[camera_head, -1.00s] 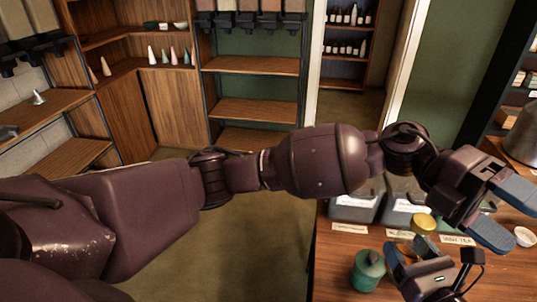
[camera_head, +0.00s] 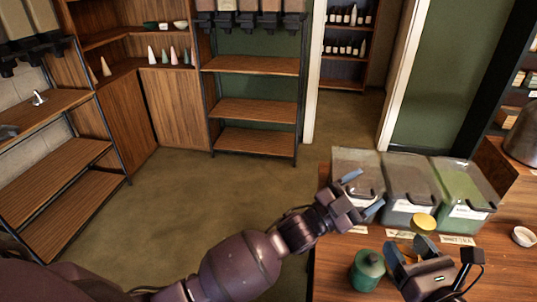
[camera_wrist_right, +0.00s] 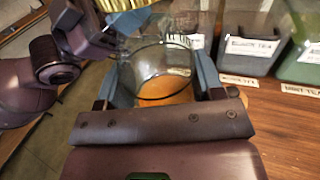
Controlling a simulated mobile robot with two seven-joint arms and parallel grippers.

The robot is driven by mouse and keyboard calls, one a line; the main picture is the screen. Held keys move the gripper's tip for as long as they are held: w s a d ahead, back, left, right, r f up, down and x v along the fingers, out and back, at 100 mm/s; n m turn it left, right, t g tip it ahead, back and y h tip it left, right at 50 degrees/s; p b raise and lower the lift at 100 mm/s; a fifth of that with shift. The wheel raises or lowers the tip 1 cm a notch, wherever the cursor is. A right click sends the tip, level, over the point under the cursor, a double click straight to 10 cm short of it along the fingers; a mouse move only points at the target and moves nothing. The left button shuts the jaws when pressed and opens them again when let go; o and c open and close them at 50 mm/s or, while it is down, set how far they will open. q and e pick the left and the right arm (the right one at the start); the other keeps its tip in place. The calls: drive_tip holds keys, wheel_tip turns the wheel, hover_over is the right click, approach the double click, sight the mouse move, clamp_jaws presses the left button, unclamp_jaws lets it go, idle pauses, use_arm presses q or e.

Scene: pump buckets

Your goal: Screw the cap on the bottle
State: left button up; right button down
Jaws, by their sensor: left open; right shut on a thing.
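The cap (camera_head: 425,222) is a round yellow disc above the bottle in the head view; its ridged yellow side shows at the top of the right wrist view (camera_wrist_right: 146,20). The bottle is clear glass (camera_wrist_right: 155,65) and stands between the blue fingers of my right gripper (camera_head: 416,250), which is shut on it. In the head view the bottle is mostly hidden. I cannot tell whether the cap is seated or threaded on the bottle. My left gripper (camera_head: 366,194) is open and empty, to the left of the cap and apart from it, in front of the bins.
Several labelled bins stand on the wooden table: a grey one (camera_head: 356,162), a middle one (camera_head: 409,172) and a green one (camera_head: 465,185). A green lidded jar (camera_head: 367,270) is left of my right gripper. A small white bowl (camera_head: 524,236) lies right. Floor left of the table is clear.

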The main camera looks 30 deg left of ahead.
use_arm(q)
drive_tip(key=s+a+f+n+y, duration=0.4)
drive_tip(key=a+f+y, duration=0.15)
drive_tip(key=f, duration=0.25)
drive_tip(key=s+a+f+n+y, duration=0.35)
drive_tip(key=a+f, duration=0.25)
drive_tip(key=f, duration=0.2)
drive_tip(key=s+a+f+n+g+y, duration=0.2)
drive_tip(key=s+a+f, duration=0.3)
drive_tip(key=s, duration=0.3)
drive_tip(key=s+a+f+n+g+y, duration=0.3)
drive_tip(key=s+a+f+g, duration=0.1)
drive_tip(key=s, duration=0.4)
wheel_tip(320, 180, down, 2)
drive_tip(key=shift+a+f, duration=0.25)
drive_tip(key=shift+a, duration=0.45)
drive_tip(key=shift+s+n, duration=0.1)
drive_tip(key=shift+n, duration=0.15)
use_arm(e)
drive_tip(key=shift+r, duration=0.1)
